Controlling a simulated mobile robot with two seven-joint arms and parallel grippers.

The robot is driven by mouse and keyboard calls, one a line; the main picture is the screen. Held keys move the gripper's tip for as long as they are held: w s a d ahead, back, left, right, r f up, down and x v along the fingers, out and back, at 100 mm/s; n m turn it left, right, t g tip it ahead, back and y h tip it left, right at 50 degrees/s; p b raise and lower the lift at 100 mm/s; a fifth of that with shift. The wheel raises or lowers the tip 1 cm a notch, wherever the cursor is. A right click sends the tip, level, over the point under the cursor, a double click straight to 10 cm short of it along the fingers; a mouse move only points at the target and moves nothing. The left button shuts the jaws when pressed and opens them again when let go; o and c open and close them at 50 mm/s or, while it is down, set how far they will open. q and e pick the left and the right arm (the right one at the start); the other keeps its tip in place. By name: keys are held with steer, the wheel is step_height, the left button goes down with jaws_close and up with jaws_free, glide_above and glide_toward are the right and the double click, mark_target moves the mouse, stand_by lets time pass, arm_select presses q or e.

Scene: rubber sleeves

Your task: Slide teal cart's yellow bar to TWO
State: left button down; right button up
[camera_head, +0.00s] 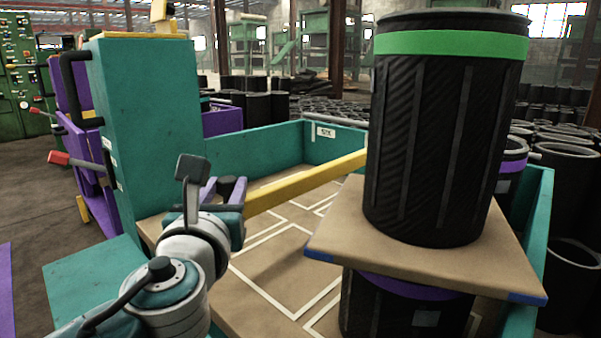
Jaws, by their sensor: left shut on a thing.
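The teal cart (258,152) has low walls and a tall teal block at its left. The yellow bar (305,182) runs across the cart bed, from my left gripper back to the right, where the black sleeve hides its far end. My left gripper (232,190) is shut on the yellow bar at its near left end. A small white label (325,132) is on the inside of the far wall; its lettering is too small to read surely. No mark reading TWO is clear. My right gripper is not in view.
A large black sleeve with a green band (445,130) stands on a brown board (335,225), with a purple-banded sleeve (400,305) beneath it. White outlines mark the bare bed (265,265). Purple carts and a red-tipped lever (60,158) are at left.

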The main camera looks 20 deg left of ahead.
arm_select(q)
steer(key=d, duration=0.1)
steer(key=s+d, duration=0.1)
steer(key=d, duration=0.1)
steer(key=s+d, duration=0.1)
steer(key=d, duration=0.1)
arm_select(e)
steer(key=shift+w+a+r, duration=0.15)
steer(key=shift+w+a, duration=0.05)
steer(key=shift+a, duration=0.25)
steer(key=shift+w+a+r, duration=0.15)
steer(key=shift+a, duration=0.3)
arm_select(q)
steer(key=c, duration=0.5)
jaws_free()
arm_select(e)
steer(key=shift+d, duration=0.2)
arm_select(q)
steer(key=shift+p+v, duration=1.5)
steer(key=shift+v, duration=3.5)
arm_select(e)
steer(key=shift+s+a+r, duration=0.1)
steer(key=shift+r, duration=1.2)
